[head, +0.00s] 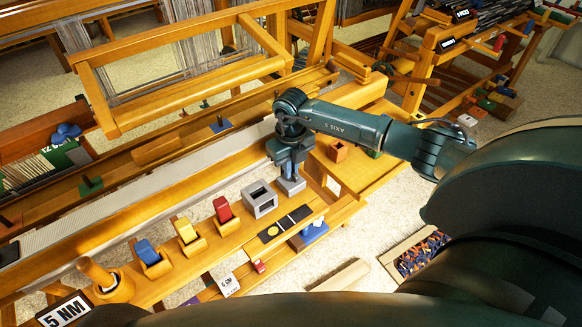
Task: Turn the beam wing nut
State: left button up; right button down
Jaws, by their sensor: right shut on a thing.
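My right gripper (291,168) points down at the right end of the front wooden bench. It is shut on a small blue piece that shows between and below its jaws, directly above a grey block (291,187). The jaws hide most of the blue piece, so I cannot tell whether it is the beam wing nut or whether it is fixed to the block. A wooden beam (150,192) runs lengthwise behind the bench. My left gripper is not in view.
A hollow grey block (259,199) stands left of the gripper, beside red (222,210), yellow (185,230) and blue (148,252) pieces in wooden holders. A black strip (285,224) lies in front. A loom frame (185,70) rises behind. Carpet shows at the lower right.

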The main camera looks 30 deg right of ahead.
jog(key=n+b, duration=0.2)
jog(key=n, duration=0.2)
jog(key=shift+f, duration=0.1)
jog(key=n+b, duration=0.1)
jog(key=n, duration=0.2)
jog(key=shift+b, duration=0.4)
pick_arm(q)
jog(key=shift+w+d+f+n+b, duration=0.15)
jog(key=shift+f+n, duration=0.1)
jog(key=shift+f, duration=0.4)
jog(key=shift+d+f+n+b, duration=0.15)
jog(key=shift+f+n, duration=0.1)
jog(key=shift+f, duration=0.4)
pick_arm(e)
jog(key=shift+n, duration=0.8)
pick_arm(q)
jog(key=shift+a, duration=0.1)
pick_arm(e)
jog(key=c, duration=1.5)
grip_release()
notch_tip(320, 180, up, 8)
jog(key=shift+f, duration=0.1)
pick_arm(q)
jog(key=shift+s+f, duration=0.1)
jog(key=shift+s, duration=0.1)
